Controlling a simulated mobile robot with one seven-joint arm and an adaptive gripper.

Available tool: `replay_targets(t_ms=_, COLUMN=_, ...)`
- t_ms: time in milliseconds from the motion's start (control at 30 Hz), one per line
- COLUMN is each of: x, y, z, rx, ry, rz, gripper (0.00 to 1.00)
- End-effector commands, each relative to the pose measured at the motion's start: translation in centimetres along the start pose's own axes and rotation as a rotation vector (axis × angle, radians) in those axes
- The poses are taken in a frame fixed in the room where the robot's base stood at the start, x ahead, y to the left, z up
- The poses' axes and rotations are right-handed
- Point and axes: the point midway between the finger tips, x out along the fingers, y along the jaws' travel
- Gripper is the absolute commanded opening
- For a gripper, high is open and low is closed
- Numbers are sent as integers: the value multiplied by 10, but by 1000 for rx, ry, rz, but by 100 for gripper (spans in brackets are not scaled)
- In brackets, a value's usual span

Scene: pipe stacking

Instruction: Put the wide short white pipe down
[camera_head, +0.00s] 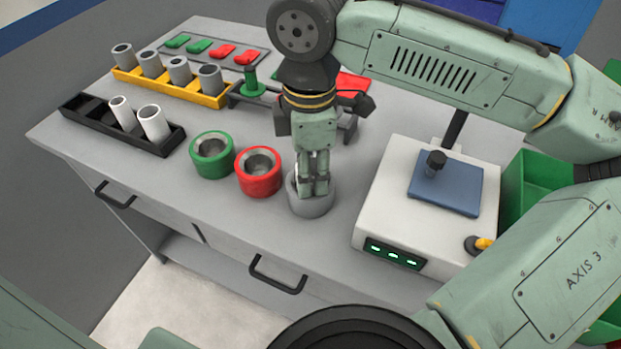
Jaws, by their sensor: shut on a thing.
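My gripper (314,188) points straight down into the grey ring-shaped holder (311,209) near the table's front edge. Its fingers are shut on a pale piece, the wide short white pipe, mostly hidden by the fingers and the holder. Only a light edge shows just left of the fingers, at the holder's mouth. I cannot tell whether the pipe touches the holder's bottom.
A red ring (259,183) and a green ring (212,166) stand left of the grey holder. A black tray (175,139) holds two white pipes. A yellow tray (208,98) holds several grey pipes. A white machine (375,205) stands close on the right.

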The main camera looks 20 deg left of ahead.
Motion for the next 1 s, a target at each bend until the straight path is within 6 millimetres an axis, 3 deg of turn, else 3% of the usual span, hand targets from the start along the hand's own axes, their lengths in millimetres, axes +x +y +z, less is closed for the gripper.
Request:
replay_targets(t_ms=267, x=-3, y=0, z=0, rx=0, ry=1, rz=1, gripper=7)
replay_targets(t_ms=367, x=-15, y=1, z=0, rx=1, ry=1, rz=3, gripper=7)
replay_targets(t_ms=700, x=-81, y=1, z=0, rx=0, ry=2, rz=2, gripper=7)
replay_targets(t_ms=1000, x=-101, y=0, z=0, rx=-1, ry=0, rz=-1, gripper=7)
